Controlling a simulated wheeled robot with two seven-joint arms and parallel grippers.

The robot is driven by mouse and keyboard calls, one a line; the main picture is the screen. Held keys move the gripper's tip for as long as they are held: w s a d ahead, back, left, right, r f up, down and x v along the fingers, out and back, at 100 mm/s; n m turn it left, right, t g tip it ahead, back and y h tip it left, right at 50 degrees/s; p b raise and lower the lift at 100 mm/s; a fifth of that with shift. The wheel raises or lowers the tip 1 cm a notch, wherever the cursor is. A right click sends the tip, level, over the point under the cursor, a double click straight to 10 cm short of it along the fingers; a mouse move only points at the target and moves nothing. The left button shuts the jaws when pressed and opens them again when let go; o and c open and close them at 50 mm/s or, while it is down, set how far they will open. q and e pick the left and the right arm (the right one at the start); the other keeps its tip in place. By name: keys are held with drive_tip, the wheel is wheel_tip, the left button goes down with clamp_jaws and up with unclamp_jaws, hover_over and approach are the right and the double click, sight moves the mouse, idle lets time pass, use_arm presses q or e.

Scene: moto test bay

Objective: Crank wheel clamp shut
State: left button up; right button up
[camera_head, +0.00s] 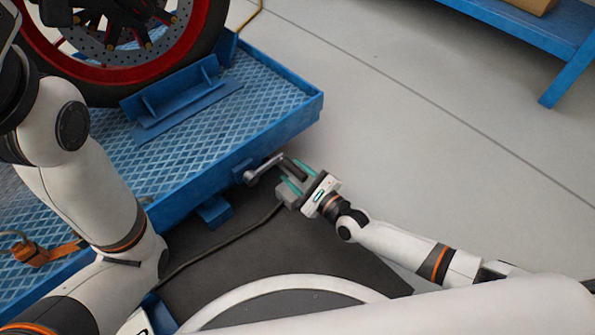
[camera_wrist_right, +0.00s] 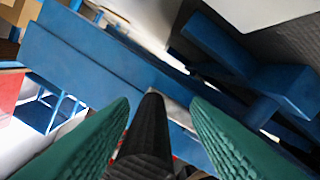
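The crank is on the near side of the blue lift platform: a silver arm (camera_head: 264,168) with a dark cylindrical handle (camera_head: 293,168). The black ribbed handle also shows in the right wrist view (camera_wrist_right: 148,135), between my two green fingers. My right gripper (camera_head: 297,176) is open at the handle, with gaps visible on both sides of it in the wrist view. A blue wheel clamp bracket (camera_head: 178,93) lies against the red-rimmed motorcycle wheel (camera_head: 185,40) on the platform. The clamp's far side is hidden by the wheel. My left gripper is not in view.
The blue platform edge (camera_head: 285,128) runs close beside the crank. A dark cable (camera_head: 235,237) crosses the dark floor mat (camera_head: 300,250). An orange strap (camera_head: 45,252) lies on the platform at left. The grey floor at right is clear up to a blue bench (camera_head: 530,30).

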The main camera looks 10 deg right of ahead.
drive_tip(key=shift+d+r, duration=0.15)
drive_tip(key=shift+s+d+p, duration=0.15)
drive_tip(key=shift+s+p, duration=0.1)
drive_tip(key=shift+p, duration=0.1)
drive_tip(key=p+v, duration=0.5)
drive_tip(key=v, duration=0.6)
drive_tip(key=shift+s, duration=0.1)
